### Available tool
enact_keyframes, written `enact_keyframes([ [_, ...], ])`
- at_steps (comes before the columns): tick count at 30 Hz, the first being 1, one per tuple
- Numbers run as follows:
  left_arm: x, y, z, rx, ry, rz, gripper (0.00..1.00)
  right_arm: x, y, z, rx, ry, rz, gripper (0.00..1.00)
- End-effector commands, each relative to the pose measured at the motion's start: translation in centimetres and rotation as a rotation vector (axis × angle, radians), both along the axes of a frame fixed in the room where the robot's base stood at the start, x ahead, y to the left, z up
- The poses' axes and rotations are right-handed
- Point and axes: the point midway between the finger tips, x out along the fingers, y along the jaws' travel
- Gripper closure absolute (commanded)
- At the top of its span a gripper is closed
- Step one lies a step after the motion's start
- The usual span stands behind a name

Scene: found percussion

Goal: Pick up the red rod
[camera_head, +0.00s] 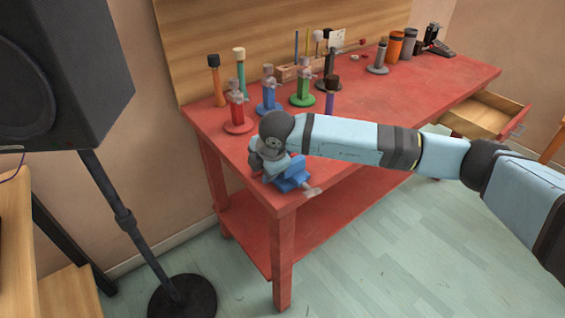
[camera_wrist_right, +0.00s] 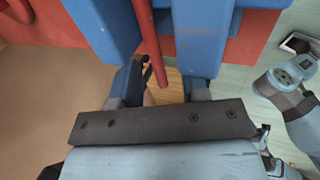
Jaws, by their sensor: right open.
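The red rod (camera_wrist_right: 147,40) shows in the right wrist view, running from the top edge down between two blue blocks of the vise (camera_wrist_right: 205,35). Its lower end reaches between the fingers of my right gripper (camera_wrist_right: 162,84), which is open, with a gap on both sides of the rod. In the head view the blue vise (camera_head: 291,182) sits at the near left corner of the red workbench (camera_head: 420,97). My right gripper (camera_head: 272,160) is at the vise there, and the arm hides much of it. I cannot make out the rod in the head view. My left gripper is not in view.
A red clamp stand (camera_head: 238,112), a blue one (camera_head: 269,92) and a green one (camera_head: 303,90) stand behind the vise. Mallets, shakers and a holder line the back. A drawer (camera_head: 482,114) stands open at right. A speaker (camera_head: 60,70) is at left.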

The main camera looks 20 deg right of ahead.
Motion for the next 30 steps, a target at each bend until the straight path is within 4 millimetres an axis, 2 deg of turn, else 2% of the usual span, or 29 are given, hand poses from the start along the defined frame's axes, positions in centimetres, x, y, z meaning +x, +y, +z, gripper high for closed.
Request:
enact_keyframes([
  [9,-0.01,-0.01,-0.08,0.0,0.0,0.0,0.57,-0.01,0.02,-0.05,0.0,0.0,0.0,0.58],
  [11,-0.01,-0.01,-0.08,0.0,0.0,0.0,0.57,-0.01,0.02,-0.05,0.0,0.0,0.0,0.7],
  [15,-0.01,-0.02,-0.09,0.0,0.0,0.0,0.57,-0.01,0.02,-0.05,0.0,0.0,0.0,1.0],
  [30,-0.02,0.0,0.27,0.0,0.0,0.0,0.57,-0.01,0.0,0.24,0.0,0.0,0.001,1.0],
])
